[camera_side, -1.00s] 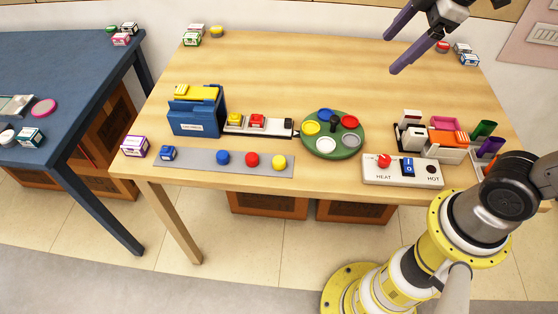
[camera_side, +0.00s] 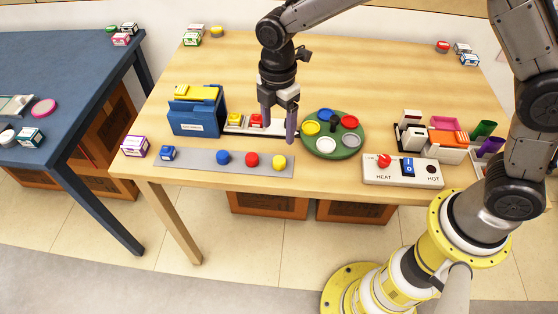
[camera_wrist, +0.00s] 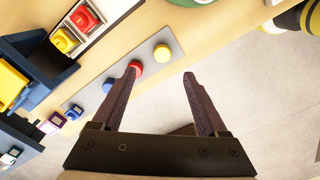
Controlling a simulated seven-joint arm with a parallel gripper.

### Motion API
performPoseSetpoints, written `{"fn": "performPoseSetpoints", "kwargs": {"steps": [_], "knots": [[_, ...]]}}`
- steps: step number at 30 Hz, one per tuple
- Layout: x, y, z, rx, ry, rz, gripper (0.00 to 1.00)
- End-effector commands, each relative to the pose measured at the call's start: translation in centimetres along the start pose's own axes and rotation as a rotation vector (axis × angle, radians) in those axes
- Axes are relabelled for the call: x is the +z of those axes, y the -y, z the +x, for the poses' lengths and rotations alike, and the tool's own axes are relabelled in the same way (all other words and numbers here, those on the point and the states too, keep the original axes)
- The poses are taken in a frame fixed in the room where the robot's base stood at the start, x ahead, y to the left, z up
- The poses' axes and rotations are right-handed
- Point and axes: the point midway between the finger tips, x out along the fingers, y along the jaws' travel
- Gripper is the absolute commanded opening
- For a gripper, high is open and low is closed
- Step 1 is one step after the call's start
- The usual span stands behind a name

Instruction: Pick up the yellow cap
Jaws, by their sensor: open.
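A round yellow cap (camera_side: 279,162) sits at the right end of a grey strip (camera_side: 190,165), with a red cap (camera_side: 252,160) and a blue cap (camera_side: 223,157) to its left. In the wrist view the yellow cap (camera_wrist: 162,53) shows just beyond the gap between the fingertips. My gripper (camera_side: 278,134) is open and empty, pointing down, and in the side view it appears just behind the yellow cap. Its height over the table is hard to tell. In the wrist view the left fingertip of my gripper (camera_wrist: 160,75) overlaps the edge of the red cap.
A green round tray (camera_side: 343,153) with coloured discs, one yellow, stands to the right. A blue holder (camera_side: 196,128) and a white-framed tray with small blocks stand behind the strip. A heat switch panel (camera_side: 400,171) lies farther right. The table's front edge is close to the strip.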

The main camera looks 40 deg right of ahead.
Motion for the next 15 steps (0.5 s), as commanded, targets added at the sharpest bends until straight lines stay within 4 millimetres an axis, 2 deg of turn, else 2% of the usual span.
{"fn": "performPoseSetpoints", "kwargs": {"steps": [1, 6, 15], "knots": [[0.1, 0.1, 1.2, -0.005, 0.002, 0.001, 0.76], [0.0, 0.1, 3.9, -0.002, 0.001, 0.001, 0.76], [0.0, 0.2, 6.2, -0.002, 0.001, 0.001, 0.76]]}}
